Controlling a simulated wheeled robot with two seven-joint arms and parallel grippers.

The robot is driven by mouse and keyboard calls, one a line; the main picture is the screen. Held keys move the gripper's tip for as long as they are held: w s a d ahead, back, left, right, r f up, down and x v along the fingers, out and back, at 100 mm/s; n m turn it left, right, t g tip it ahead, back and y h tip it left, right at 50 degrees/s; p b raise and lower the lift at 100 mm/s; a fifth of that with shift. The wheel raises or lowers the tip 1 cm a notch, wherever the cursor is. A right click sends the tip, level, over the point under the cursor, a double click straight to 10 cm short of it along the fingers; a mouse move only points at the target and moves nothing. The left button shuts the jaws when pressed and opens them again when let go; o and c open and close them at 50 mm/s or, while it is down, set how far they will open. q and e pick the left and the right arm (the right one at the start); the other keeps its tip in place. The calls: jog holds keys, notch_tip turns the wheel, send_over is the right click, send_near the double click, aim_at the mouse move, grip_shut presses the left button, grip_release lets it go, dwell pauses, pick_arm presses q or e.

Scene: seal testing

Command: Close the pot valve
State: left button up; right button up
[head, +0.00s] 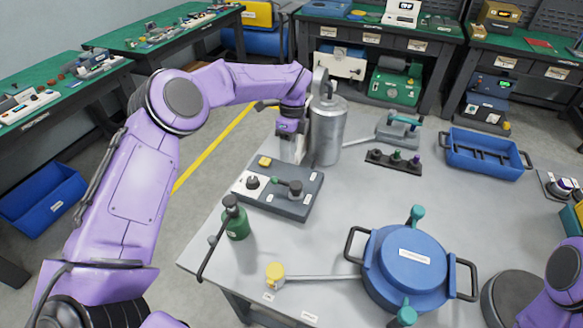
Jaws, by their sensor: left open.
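A round blue pot (405,267) with side handles and teal clamps stands at the front right of the grey table. A thin pipe runs left from it to a yellow valve knob (275,272). My left gripper (290,156) points down at the back left of the table, well behind the yellow knob. It is open, beside a silver canister (328,133) and just behind a grey control box (283,198). Its fingertips are small and partly hard to see. My right gripper is not in view; only part of my right arm shows at the right edge.
A green bottle-shaped part (237,222) with a dark lever stands left of the yellow knob. A blue tray (487,155) and a small black rack (394,161) lie farther back. The middle of the table (370,200) is clear.

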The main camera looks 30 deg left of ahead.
pick_arm(q)
jog(key=p, duration=0.2)
send_over(285, 182)
notch_tip(285, 182, down, 5)
jog(key=f, duration=0.2)
jog(key=f+p, duration=0.1)
jog(key=f, duration=0.1)
jog(key=shift+w+a, duration=0.15)
jog(key=shift+w, duration=0.2)
jog(key=shift+s, duration=0.1)
grip_shut()
